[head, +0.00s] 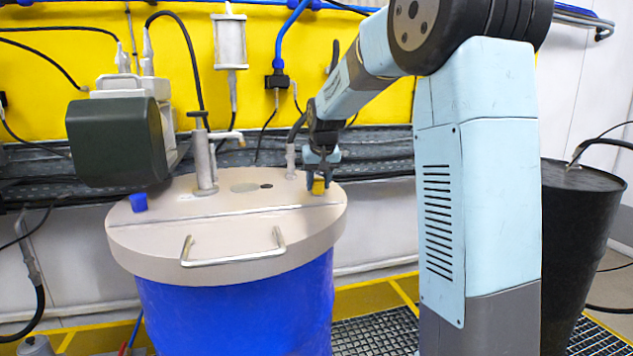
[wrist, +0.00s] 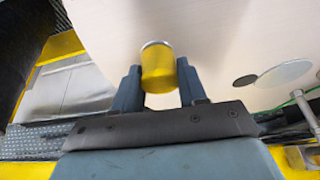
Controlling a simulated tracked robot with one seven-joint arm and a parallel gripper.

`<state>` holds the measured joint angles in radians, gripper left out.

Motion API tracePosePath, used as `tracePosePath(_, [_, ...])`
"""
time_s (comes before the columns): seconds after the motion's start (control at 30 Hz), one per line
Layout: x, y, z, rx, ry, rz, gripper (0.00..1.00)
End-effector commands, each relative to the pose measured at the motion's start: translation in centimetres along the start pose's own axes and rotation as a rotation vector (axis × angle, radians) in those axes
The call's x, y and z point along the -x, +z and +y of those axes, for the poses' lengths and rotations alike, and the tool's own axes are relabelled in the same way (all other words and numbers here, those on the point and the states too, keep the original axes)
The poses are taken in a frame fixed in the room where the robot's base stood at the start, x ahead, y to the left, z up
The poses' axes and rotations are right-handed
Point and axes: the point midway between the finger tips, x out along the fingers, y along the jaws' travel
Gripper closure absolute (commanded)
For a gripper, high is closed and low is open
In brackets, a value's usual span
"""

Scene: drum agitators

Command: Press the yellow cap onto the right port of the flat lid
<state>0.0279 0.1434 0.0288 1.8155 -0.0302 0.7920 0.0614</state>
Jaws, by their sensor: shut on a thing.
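The yellow cap (head: 318,187) is at the right side of the flat lid (head: 225,227), low over its surface. In the wrist view the yellow cap (wrist: 158,68) is between both fingers of my gripper (wrist: 160,80), with a pale rim at its far end. My gripper (head: 319,179) is shut on it and comes down from above. I cannot tell whether the cap touches the lid or sits on a port. The right port is not visible under the cap. The pale lid also fills much of the wrist view (wrist: 225,35).
A blue cap (head: 138,202) sits on the lid's left side. A metal pipe fitting (head: 204,160), a grey disc (head: 243,187) and a dark hole (head: 266,186) are on the lid. A dark motor housing (head: 117,140) overhangs the left. A handle (head: 233,258) is in front.

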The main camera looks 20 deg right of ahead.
Motion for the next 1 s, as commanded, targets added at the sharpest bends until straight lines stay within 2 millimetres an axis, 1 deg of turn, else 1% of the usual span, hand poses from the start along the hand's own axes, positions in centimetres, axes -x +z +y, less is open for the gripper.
tracePosePath(0.8, [-0.66, 0.35, 0.03, 0.000, 0.000, -0.005, 0.91])
tracePosePath(0.83, [-0.67, 0.36, 0.03, 0.000, 0.000, -0.006, 0.56])
tracePosePath(1.0, [-0.60, 0.29, 0.04, 0.000, 0.000, -0.004, 0.40])
